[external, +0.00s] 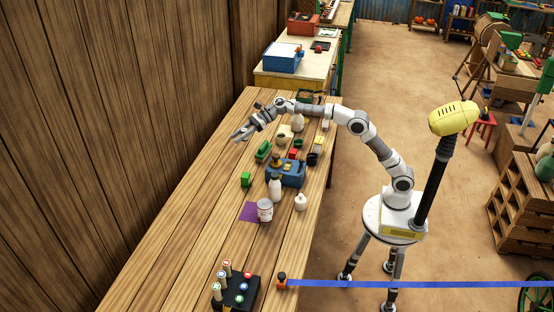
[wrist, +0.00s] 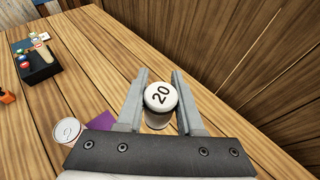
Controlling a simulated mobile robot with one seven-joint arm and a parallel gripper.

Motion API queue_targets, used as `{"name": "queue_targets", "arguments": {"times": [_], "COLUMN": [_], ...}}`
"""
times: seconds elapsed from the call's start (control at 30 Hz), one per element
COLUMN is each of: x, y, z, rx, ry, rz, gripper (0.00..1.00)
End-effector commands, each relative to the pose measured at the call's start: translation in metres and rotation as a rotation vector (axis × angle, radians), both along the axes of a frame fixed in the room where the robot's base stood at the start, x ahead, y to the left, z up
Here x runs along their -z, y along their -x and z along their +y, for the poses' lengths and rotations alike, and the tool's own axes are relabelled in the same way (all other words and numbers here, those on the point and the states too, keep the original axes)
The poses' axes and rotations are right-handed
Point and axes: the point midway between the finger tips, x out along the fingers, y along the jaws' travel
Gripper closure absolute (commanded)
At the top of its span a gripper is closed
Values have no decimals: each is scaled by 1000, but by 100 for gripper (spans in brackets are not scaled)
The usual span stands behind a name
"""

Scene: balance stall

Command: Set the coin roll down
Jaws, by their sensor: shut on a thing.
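The roll is too small to make out there. I cannot tell how high its lower end is above the wood.
A black rack (external: 236,294) with several coloured-top pieces stands at the near end of the table. A white can (external: 265,211) stands by a purple mat (external: 249,212). A blue device (external: 286,173) and small items crowd the right side. Wood along the wall is clear.

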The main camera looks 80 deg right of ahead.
Motion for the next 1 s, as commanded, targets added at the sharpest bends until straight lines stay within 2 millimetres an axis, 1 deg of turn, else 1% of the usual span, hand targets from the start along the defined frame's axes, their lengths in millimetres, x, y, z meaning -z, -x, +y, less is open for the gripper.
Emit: {"name": "queue_targets", "arguments": {"times": [0.17, 0.37, 0.53, 0.63, 0.7, 0.8, 0.9, 1.0], "x": [1, 25, 60, 90, 114, 141, 158, 169], "y": [2, 3, 3, 3, 3, 3, 2, 1], "z": [4, 4, 4, 4, 3, 3, 4, 10], "rx": [-59, -63, -61, -61, -60, -59, -62, -62], "ry": [0, -2, -3, -4, -4, -4, -3, -3], "rz": [-3, 2, 4, 7, 7, 5, 1, 0], "gripper": [100, 100, 100, 100, 100, 100, 100, 100]}}
